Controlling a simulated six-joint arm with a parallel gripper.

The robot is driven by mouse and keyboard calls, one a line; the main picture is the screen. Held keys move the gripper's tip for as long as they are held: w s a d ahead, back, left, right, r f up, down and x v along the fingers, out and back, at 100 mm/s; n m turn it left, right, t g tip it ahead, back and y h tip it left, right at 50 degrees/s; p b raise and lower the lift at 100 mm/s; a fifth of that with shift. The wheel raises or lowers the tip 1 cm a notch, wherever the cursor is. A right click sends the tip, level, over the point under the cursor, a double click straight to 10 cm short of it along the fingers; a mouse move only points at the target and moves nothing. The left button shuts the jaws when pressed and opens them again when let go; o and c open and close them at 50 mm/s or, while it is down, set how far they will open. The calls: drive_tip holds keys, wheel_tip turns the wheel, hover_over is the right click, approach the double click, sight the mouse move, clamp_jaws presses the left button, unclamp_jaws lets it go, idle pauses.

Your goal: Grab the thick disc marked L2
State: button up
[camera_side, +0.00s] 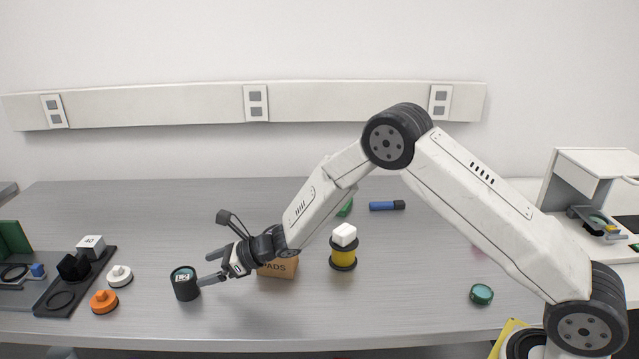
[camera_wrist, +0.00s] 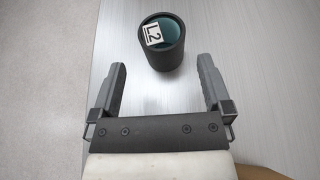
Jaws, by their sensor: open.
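The thick disc marked L2 (camera_wrist: 163,43) is a dark cylinder with a teal glassy top and a white label reading L2. In the side view the disc (camera_side: 186,284) stands upright on the grey table, at the left end of my arm. My gripper (camera_side: 211,281) is beside it, to its right. In the wrist view my gripper (camera_wrist: 163,75) is open, with one finger on each side and the disc ahead, roughly centred between the fingertips and slightly beyond them. Nothing is between the fingers.
An orange knob (camera_side: 104,302) and a white knob (camera_side: 119,276) stand left of the disc, beside a black tray (camera_side: 60,299). A cardboard box (camera_side: 279,268) sits behind my gripper. A yellow-black spool (camera_side: 343,257) is further right. The table in front is clear.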

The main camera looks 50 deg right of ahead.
sight(188, 274)
drive_tip(key=shift+x, duration=1.15)
drive_tip(key=shift+a, duration=0.1)
drive_tip(key=shift+x, duration=2.5)
drive_tip(key=shift+w+f, duration=0.1)
clamp_jaws()
